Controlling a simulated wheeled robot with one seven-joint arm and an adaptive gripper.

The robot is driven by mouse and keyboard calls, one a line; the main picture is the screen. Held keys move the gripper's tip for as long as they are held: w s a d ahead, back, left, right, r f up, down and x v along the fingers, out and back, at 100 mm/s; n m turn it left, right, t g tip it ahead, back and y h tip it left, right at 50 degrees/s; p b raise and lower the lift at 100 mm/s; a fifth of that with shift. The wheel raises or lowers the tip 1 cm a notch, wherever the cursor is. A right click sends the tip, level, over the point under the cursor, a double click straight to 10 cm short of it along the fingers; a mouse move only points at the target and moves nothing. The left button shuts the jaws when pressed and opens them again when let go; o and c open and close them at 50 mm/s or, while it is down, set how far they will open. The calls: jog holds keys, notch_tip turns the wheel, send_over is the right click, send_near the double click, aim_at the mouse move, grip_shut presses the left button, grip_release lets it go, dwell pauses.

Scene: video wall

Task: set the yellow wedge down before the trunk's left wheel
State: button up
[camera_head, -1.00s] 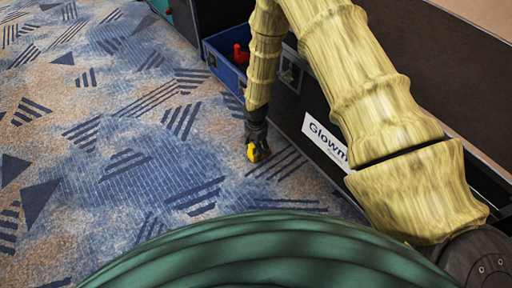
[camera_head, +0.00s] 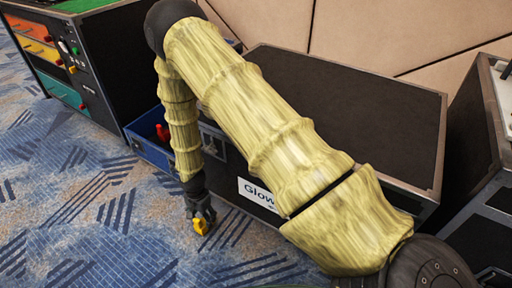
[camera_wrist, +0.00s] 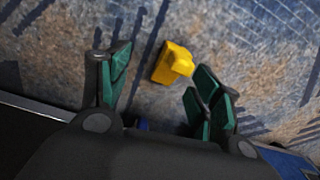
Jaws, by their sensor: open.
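The small yellow wedge (camera_head: 201,226) appears to lie on the carpet in front of the black trunk (camera_head: 345,110), left of its white label. My gripper (camera_head: 199,209) points down just above the wedge. In the wrist view, the green-padded fingers of my gripper (camera_wrist: 163,88) are spread apart. The wedge (camera_wrist: 172,62) shows just past them, nearer the right finger; I cannot tell whether they touch. The trunk's left wheel is not distinguishable, and my arm covers part of the trunk's front.
A blue open box (camera_head: 150,151) with a red object (camera_head: 162,132) stands left of the trunk, behind my forearm. A black cabinet with coloured drawers (camera_head: 95,75) is at the upper left. Another dark case (camera_head: 478,170) stands at the right. The patterned carpet (camera_head: 80,215) at left is clear.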

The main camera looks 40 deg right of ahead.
jog(key=s+d+n, duration=0.1)
jog(key=s+n, duration=0.5)
jog(key=s, duration=1)
jog(key=s+d+n, duration=0.2)
jog(key=s+n, duration=0.4)
jog(key=s, duration=1.1)
jog(key=shift+d+f, duration=0.25)
jog(key=shift+f, duration=0.2)
